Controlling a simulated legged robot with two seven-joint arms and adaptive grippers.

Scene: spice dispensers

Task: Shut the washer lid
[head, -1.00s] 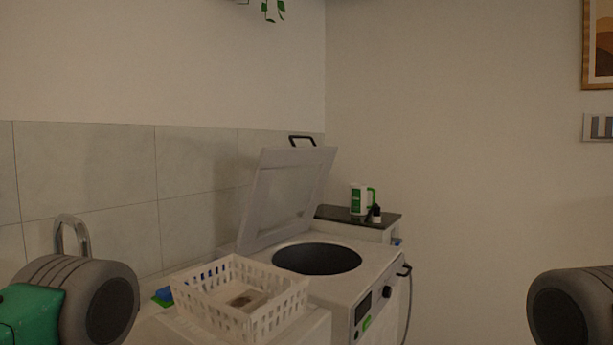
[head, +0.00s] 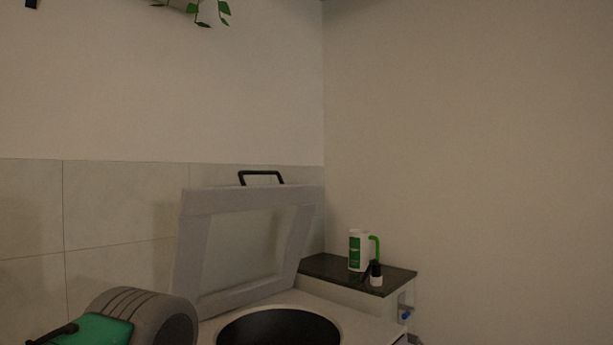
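The washer lid (head: 188,245) stands open, tilted up on the left side of the washer. It is a pale panel with a recessed middle and a black handle (head: 261,173) on its top edge. The white washer (head: 350,325) is below it, with its dark round drum opening (head: 280,329) uncovered and cut off by the bottom edge. A grey and green part of my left arm shows at the lower left, in front of the washer's left side. My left gripper's fingers are not visible. My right arm and gripper are out of view.
A low cabinet with a dark top (head: 330,268) stands behind the washer in the corner. On it are a white and green jug (head: 357,250) and a small dark bottle (head: 376,272). A tiled wall (head: 120,215) is behind the lid. A plant (head: 205,10) hangs above.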

